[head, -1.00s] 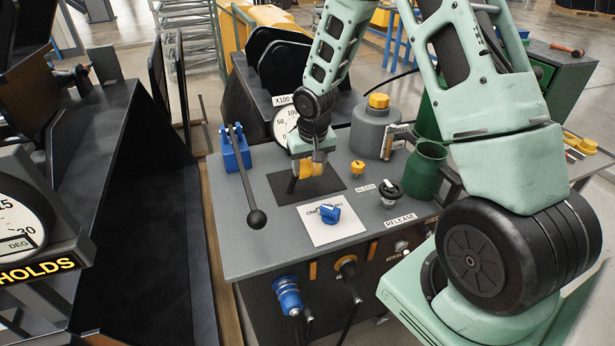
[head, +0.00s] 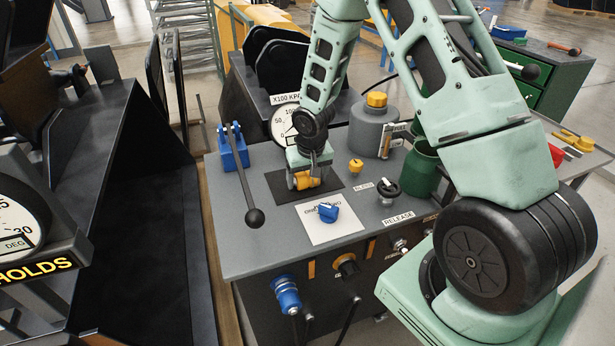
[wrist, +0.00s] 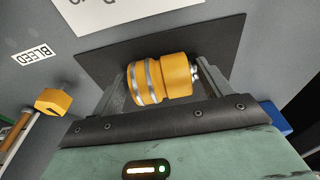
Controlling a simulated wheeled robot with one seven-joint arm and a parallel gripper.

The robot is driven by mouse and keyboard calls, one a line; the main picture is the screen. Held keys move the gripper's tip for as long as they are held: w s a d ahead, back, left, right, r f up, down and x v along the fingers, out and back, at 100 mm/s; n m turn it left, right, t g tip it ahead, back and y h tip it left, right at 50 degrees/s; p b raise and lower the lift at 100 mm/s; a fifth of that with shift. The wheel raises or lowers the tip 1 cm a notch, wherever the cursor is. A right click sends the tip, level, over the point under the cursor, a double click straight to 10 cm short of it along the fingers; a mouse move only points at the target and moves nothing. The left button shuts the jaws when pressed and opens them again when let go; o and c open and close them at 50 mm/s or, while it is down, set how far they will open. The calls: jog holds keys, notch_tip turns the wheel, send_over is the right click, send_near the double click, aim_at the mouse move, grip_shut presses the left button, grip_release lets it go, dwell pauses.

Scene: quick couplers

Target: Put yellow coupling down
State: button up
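The yellow coupling (head: 305,182) has a broad yellow body, silver bands and a silver tip. It lies on its side, low over the black mat (head: 332,184) on the grey bench top; I cannot tell whether it touches the mat. In the wrist view the coupling (wrist: 165,80) spans between the two fingers of my gripper (wrist: 165,84), one at each end. My gripper (head: 304,176) points down and appears shut on the coupling. In the head view the fingers partly cover it.
A blue knob on a white card (head: 335,222) stands in front of the mat. A small yellow knob (head: 356,166) and a black knob (head: 386,190) are to the right. A blue-based lever (head: 243,180) is at left, and a grey bottle (head: 372,130) is behind.

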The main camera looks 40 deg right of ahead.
aim_at(310, 185)
jog(key=shift+r, duration=0.1)
notch_tip(310, 185, up, 12)
jog(key=s, duration=0.2)
jog(key=s+a+r+n, duration=0.3)
jog(key=s+a, duration=0.2)
jog(key=a, duration=0.4)
jog(key=s+a+r+n, duration=0.2)
jog(key=s+a+r, duration=0.15)
jog(key=a, duration=0.45)
jog(key=s+a+r+n+g, duration=0.1)
jog(key=s+a+n, duration=0.2)
jog(key=s, duration=0.6)
jog(key=s+a+r+n+g+y, duration=0.1)
jog(key=s+a+n, duration=0.1)
jog(key=s+a, duration=0.3)
jog(key=s, duration=0.4)
jog(key=shift+a+n+p, duration=0.3)
jog(key=shift+a+n, duration=0.05)
jog(key=shift+n, duration=0.05)
jog(key=shift+s+r, duration=0.1)
